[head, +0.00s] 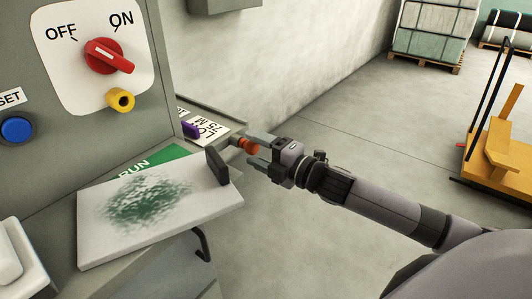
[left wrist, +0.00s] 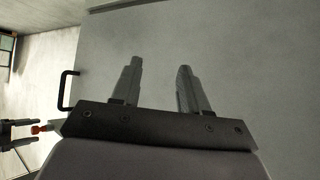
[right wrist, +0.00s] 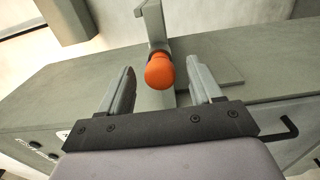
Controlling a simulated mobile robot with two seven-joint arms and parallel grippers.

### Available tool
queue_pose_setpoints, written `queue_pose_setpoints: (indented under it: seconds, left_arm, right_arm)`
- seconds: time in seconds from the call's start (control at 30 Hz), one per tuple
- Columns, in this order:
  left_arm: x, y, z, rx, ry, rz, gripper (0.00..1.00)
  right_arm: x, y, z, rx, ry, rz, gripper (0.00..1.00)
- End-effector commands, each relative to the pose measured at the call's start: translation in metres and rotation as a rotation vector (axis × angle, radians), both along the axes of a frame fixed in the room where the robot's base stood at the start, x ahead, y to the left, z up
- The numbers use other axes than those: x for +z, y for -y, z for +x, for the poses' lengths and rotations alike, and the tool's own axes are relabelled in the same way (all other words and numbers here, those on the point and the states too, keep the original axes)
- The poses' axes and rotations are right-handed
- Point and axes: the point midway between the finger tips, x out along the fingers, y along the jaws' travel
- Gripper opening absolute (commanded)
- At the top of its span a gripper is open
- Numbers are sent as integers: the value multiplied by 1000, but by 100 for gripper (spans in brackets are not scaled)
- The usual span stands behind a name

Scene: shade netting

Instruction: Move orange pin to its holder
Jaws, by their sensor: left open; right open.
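The orange pin (head: 248,147) shows its round orange head at the right end of the grey ledge. In the right wrist view its head (right wrist: 160,72) sits in front of a grey metal bracket (right wrist: 152,24); its shaft is hidden. My right gripper (head: 257,150) is open, with its fingers on either side of the head and no clear grip on it. My left gripper (left wrist: 160,66) is open and empty, facing a plain grey panel; it is outside the head view. A yellow round socket (head: 121,100) is on the cabinet below the red switch; I cannot tell which part is the pin's holder.
The grey cabinet has a red OFF/ON switch (head: 108,56) and a blue button (head: 16,129). A white board with green specks (head: 100,240), a green RUN label (head: 150,162) and a purple piece (head: 190,130) lie near the right gripper. The floor at right is clear up to a yellow cart (head: 490,150).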

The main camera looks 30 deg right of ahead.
Motion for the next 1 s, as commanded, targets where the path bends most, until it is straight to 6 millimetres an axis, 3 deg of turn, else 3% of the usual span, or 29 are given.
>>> queue_pose_setpoints:
  seconds: [0.13, 0.6, 1.0]
  left_arm:
    - [-13, -7, -4, 7, -6, 15, 44]
    - [-15, -3, -4, 4, -9, 9, 44]
    - [-11, -1, -2, 1, 2, 4, 44]
  right_arm:
    - [-2, 3, -7, 0, -2, -1, 64]
    - [-1, 23, -54, 0, -2, -1, 64]
    - [1, 27, -66, 0, 1, -1, 64]
